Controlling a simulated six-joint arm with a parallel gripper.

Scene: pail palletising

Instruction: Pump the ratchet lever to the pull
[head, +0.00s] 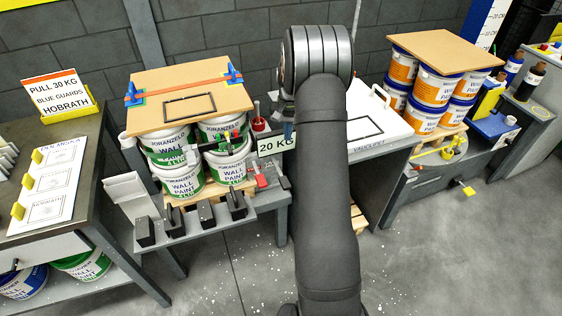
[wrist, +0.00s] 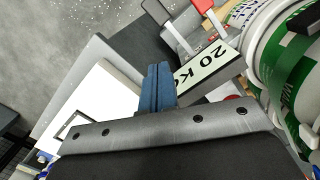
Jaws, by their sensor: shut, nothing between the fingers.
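My gripper (head: 287,131) is beside the left pail stack, mostly behind my arm in the head view. Its blue fingers (wrist: 158,88) are shut and empty in the wrist view, in front of the white "20 KG" plate (wrist: 208,63). A red-handled lever (head: 262,181), seemingly the ratchet lever, is at the stack's lower right. Its red end (wrist: 203,5) shows at the wrist view's top edge, apart from my fingers. An orange strap (head: 180,84) crosses the stack's top board between blue corner guards (head: 233,75). The plate also shows in the head view (head: 271,145).
A sign (head: 55,92) reads "PULL 30 KG BLUE GUARDS HOBRATH". Several black blocks (head: 206,214) stand on the grey shelf before the stack. White wall paint pails (head: 181,180) fill the stack. A white-topped bench (head: 385,115) and an orange-labelled pail stack (head: 432,85) are right.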

